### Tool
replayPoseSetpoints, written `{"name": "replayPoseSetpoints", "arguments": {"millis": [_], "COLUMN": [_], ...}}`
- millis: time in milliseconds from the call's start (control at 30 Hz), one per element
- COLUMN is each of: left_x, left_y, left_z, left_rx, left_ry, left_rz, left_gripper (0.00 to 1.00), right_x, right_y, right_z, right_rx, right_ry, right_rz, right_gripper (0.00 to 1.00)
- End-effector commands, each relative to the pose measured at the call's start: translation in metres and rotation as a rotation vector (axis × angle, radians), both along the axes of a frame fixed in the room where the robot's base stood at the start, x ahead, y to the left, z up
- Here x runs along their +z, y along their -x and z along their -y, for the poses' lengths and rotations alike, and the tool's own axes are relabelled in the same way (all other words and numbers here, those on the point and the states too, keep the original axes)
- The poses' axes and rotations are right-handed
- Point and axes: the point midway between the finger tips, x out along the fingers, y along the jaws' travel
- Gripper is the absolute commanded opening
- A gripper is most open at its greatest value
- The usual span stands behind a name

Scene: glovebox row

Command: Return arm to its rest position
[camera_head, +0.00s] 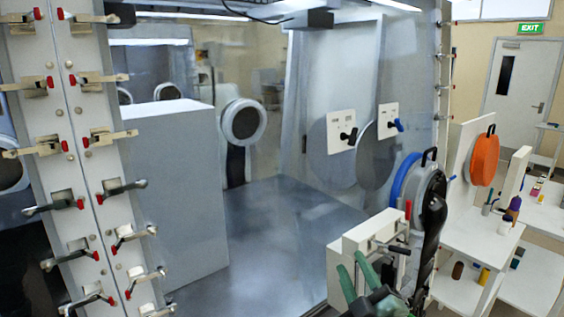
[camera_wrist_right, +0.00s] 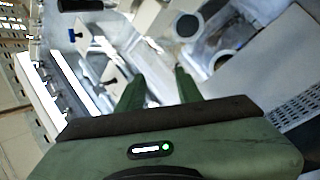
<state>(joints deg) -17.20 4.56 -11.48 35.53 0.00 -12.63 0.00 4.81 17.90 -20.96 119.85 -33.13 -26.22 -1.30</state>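My right gripper (camera_head: 354,272) shows at the lower right of the head view, with its dark arm link rising beside it. Its two green fingers are apart with nothing between them. In the right wrist view the gripper (camera_wrist_right: 158,85) is also open and empty, pointing toward the glovebox interior. In the head view it overlaps a white block with a handle (camera_head: 352,245); I cannot tell whether they touch. My left gripper and arm are not in view.
The glovebox floor (camera_head: 265,225) is bare beside a large grey box (camera_head: 175,190). A clamp-lined frame (camera_head: 85,150) stands at left. A round port door (camera_head: 425,190) and white shelves (camera_head: 480,245) with small items and an orange disc (camera_head: 485,160) stand at right.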

Motion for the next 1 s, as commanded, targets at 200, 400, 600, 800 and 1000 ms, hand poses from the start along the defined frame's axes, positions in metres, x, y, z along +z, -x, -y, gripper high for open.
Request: {"name": "replayPoseSetpoints", "arguments": {"millis": [200, 400, 600, 800, 1000], "left_x": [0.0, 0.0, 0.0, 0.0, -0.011], "left_y": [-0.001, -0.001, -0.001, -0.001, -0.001], "left_z": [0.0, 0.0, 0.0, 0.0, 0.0], "left_rx": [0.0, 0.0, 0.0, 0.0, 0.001], "left_ry": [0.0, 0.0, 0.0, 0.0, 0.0], "left_rz": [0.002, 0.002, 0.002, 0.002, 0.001], "left_gripper": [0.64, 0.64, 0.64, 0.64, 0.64], "right_x": [-0.141, -0.218, -0.252, -0.268, -0.321], "right_y": [0.081, 0.173, 0.245, 0.307, 0.308], "right_z": [0.054, 0.065, 0.064, 0.058, 0.056], "right_rx": [-0.238, -0.367, -0.437, -0.483, -0.496], "right_ry": [-0.293, -0.428, -0.492, -0.531, -0.53], "right_rz": [-0.559, -0.945, -1.195, -1.397, -1.45], "right_gripper": [0.35, 0.35, 0.35, 0.35, 0.35]}}
